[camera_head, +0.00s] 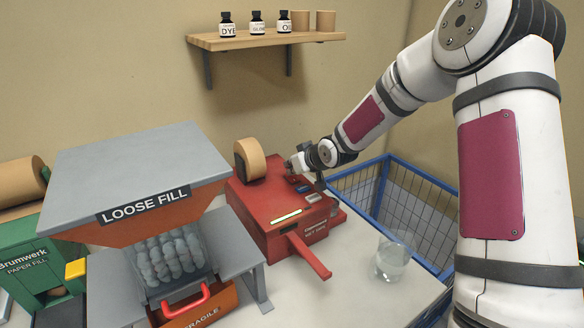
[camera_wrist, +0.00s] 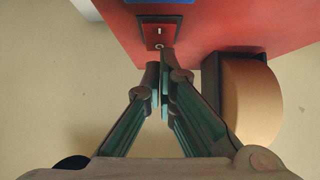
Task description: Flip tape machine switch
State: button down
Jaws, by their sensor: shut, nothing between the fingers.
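The red tape machine (camera_head: 255,205) stands on the table in the head view, with a roll of brown tape (camera_head: 250,158) at its back left. It also fills the top of the wrist view (camera_wrist: 225,28). There its switch (camera_wrist: 158,32), a small light lever on a dark red plate, faces the camera just beyond my fingertips. My gripper (camera_head: 296,169) is over the rear of the machine in the head view. Its fingers (camera_wrist: 164,78) are closed together and empty, close to the switch plate. I cannot tell whether they touch it. The switch is hard to make out in the head view.
The grey-topped loose fill dispenser (camera_head: 140,180) stands left of the machine, the green paper fill machine (camera_head: 40,265) further left. A glass of clear liquid (camera_head: 392,260) stands at the right table edge, near a blue wire basket (camera_head: 440,183). A wall shelf (camera_head: 265,40) holds bottles.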

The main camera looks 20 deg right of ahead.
jog(key=shift+w+f, duration=0.25)
jog(key=shift+f, duration=0.1)
jog(key=shift+s, duration=0.2)
jog(key=shift+s+d+f+p, duration=0.2)
jog(key=shift+s+p, duration=0.2)
jog(key=shift+s, duration=0.3)
